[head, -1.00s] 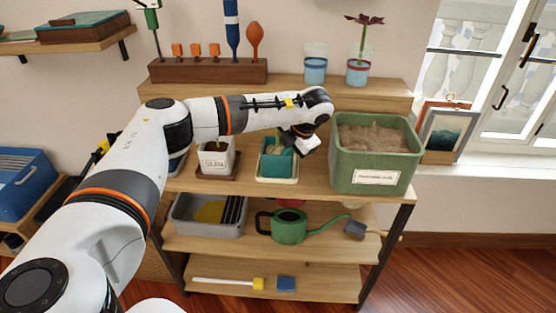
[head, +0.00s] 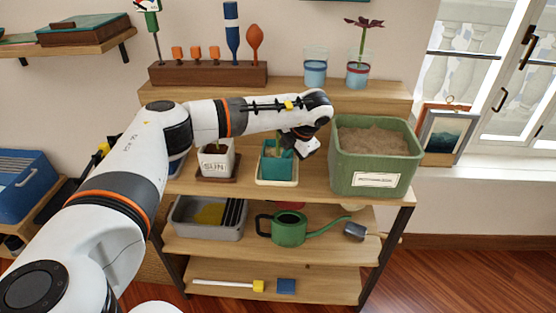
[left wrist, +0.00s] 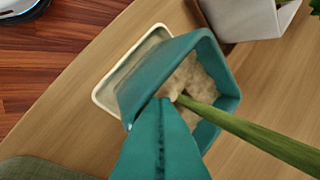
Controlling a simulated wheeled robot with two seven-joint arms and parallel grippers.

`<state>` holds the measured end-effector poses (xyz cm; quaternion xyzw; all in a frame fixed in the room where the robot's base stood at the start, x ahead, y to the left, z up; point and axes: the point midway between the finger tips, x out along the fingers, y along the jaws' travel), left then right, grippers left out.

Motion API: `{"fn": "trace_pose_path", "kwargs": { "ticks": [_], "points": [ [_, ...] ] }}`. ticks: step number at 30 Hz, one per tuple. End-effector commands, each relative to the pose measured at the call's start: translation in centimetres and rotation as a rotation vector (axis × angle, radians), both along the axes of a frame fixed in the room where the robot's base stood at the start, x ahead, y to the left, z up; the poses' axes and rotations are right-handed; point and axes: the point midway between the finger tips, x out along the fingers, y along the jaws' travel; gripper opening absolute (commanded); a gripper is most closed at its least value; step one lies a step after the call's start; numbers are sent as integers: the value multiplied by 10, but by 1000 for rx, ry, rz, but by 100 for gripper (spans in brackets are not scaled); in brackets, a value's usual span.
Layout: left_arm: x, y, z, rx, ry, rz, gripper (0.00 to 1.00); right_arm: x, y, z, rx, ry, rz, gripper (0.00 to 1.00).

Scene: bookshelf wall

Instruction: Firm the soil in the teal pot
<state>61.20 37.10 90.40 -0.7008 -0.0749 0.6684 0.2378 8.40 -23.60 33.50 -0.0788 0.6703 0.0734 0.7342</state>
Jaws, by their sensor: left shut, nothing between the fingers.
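The teal pot (head: 276,169) stands upright on a cream saucer (head: 277,183) on the shelf. In the left wrist view, the pot (left wrist: 150,85) holds pale brown soil (left wrist: 186,84), with a thick green stem (left wrist: 255,138) rising from it. My left gripper (left wrist: 163,103) has teal fingers that are shut with nothing between them. Their tips are over the pot's opening by the near rim and the base of the stem. I cannot tell whether they touch the soil. In the head view, my left wrist hides part of the pot's top. My right gripper is not in view.
A big green soil bin (head: 368,175) stands close right of the pot. A white pot (head: 215,160) with a plant stands left. Behind, an upper shelf carries a wooden tool rack (head: 208,72) and two glasses. Below are a green watering can (head: 290,229) and a grey tray (head: 207,218).

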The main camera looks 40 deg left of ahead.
Motion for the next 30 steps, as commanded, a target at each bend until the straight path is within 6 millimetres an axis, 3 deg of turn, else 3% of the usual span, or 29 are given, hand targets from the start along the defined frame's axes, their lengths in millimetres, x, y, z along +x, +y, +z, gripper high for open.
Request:
{"fn": "trace_pose_path", "kwargs": {
  "ticks": [3, 18, 30],
  "points": [
    [1, 0, 18, -1, -3, 1, 0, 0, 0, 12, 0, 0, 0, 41],
    [1, 0, 69, 0, -5, 0, 0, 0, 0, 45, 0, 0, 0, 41],
    [1, 0, 73, 0, -5, 0, 0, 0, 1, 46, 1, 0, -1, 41]
  ]
}}
